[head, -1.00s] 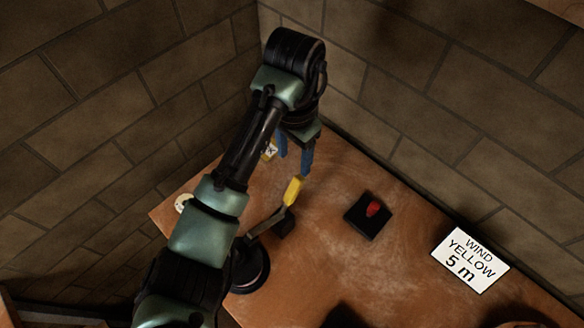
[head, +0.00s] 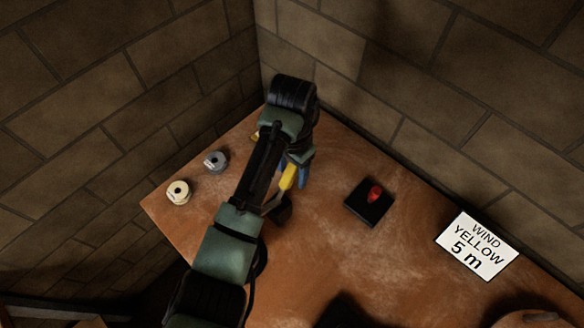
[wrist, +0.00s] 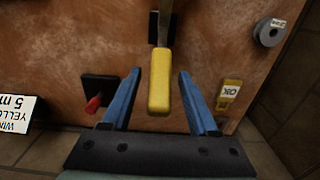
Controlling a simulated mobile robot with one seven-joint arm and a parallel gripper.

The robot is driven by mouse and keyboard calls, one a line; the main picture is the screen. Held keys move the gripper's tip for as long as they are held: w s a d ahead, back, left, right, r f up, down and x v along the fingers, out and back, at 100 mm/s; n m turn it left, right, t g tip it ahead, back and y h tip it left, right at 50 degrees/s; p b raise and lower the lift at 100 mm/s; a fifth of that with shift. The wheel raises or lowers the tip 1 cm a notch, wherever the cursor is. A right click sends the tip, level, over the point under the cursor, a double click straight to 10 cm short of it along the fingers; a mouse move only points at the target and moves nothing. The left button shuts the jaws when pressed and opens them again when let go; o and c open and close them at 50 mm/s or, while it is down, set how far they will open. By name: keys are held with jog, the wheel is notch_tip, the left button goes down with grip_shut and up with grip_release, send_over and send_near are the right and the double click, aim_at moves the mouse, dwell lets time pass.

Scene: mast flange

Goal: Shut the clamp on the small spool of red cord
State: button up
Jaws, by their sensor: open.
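A lever with a yellow handle (head: 288,177) rises from the bench beside a dark block; it looks like the clamp. In the wrist view the yellow handle (wrist: 160,82) lies between the two blue fingers of my gripper (wrist: 158,85), with a gap on both sides. My gripper (head: 296,178) is open and partly hidden by my arm in the head view. The clamp's lower parts and anything held in it are mostly hidden. I cannot make out a spool of red cord.
A red lever on a black plate (head: 363,208) stands to the right. A cream spool (head: 178,192) and a grey spool (head: 215,161) stand at left. A yellow tag marked OK (wrist: 229,92) is near the right finger. A sign (head: 478,246) reads WIND YELLOW 5 m. Walls close the back.

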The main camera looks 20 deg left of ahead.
grip_shut()
dwell(0.3)
dwell(1.1)
